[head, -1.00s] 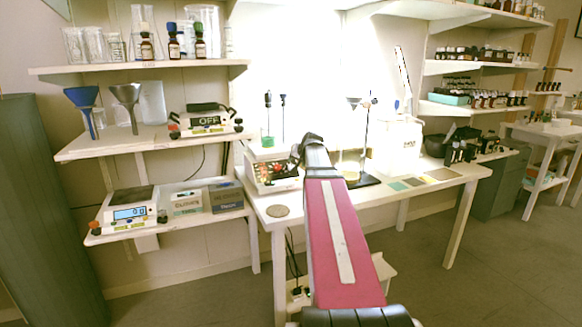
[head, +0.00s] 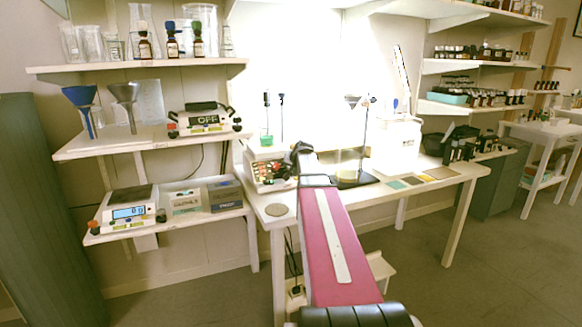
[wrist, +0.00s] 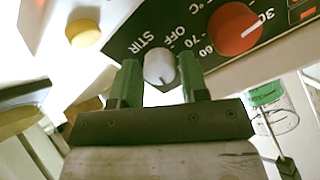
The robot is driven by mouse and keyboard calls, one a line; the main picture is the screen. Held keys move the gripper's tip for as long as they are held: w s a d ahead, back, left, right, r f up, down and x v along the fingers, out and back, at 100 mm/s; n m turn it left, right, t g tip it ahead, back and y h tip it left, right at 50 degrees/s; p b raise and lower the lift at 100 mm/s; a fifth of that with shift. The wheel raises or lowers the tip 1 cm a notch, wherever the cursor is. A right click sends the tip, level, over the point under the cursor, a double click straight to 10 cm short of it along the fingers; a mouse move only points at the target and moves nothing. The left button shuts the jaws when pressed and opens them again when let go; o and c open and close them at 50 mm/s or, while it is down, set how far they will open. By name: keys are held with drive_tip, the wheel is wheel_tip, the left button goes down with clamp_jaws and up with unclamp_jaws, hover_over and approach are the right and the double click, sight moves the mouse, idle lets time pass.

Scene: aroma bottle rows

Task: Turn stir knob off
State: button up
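The stir knob (wrist: 160,68) is a small pale grey knob on a dark green panel, beside the printed words STIR and OFF. Its dark pointer line points down in the wrist view, towards my gripper. My gripper (wrist: 160,82) has its two green fingers on either side of this knob, very close to it. I cannot tell whether they press on it. In the head view the white stirrer device (head: 268,172) stands at the bench's left end. My arm reaches to its front right, and the fingers and knob are hidden there.
A red knob (wrist: 235,28) with temperature marks sits just right of the stir knob. A yellow round part (wrist: 84,32) lies left. In the head view a retort stand (head: 364,140) is right of my arm, and a round disc (head: 277,210) lies on the bench's front left corner.

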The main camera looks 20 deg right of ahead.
drive_tip(key=c, duration=0.5)
drive_tip(key=shift+n, duration=0.3)
drive_tip(key=n, duration=1)
drive_tip(key=shift+a+n, duration=0.1)
drive_tip(key=shift+n, duration=0.3)
drive_tip(key=n, duration=1.2)
drive_tip(key=shift+s, duration=0.1)
drive_tip(key=shift+n, duration=0.3)
